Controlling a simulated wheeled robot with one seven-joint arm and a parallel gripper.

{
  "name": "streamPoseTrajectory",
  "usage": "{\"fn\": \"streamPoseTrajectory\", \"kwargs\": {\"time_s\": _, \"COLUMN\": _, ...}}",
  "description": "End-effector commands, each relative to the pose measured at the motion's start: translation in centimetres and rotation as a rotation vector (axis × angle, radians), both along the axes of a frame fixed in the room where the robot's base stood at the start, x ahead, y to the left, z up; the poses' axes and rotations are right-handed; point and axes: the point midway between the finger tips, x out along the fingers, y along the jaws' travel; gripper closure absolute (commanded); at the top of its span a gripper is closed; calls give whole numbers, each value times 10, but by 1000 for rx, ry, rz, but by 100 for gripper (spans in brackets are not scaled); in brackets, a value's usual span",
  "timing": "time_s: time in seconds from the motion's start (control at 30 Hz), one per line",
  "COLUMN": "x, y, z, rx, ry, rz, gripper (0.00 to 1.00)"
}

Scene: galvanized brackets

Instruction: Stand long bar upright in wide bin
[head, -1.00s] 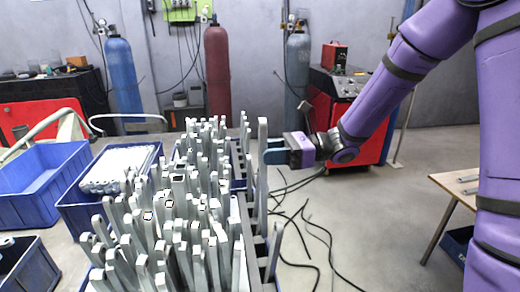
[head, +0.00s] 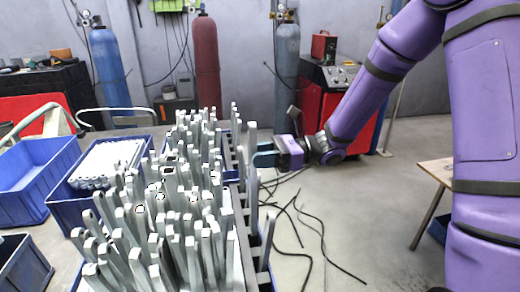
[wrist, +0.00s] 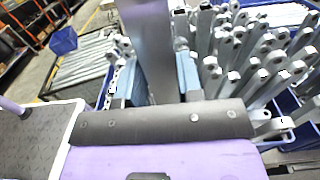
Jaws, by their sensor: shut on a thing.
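A long grey bar (head: 252,180) stands upright in my gripper (head: 264,158). In the wrist view the bar (wrist: 157,45) rises between the two blue-grey fingers of my gripper (wrist: 158,78), which is shut on it. The bar is beside a narrow slotted dark rack (head: 236,248), along the right side of many upright grey bars (head: 185,205). Those bars are packed closely in blue bins; a blue bin wall shows in the wrist view (wrist: 290,104). The held bar's lower end is hidden behind the rack and another bar, so I cannot tell whether it is inside a slot.
Another bar (head: 265,243) leans at the rack's near end. A blue bin of lying bars (head: 70,208) and an empty blue bin (head: 22,205) are at left. Black cables (head: 318,235) lie on the floor at right. A wooden table (head: 436,168) stands at far right.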

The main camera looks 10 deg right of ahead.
Motion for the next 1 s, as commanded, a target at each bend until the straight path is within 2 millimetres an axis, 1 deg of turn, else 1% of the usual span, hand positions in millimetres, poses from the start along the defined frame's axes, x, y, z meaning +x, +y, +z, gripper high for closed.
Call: {"fn": "streamPoseTrajectory", "kwargs": {"time_s": 1.0, "x": 0, "y": 1, "z": -59, "rx": 1, "ry": 2, "rz": 1, "gripper": 100}}
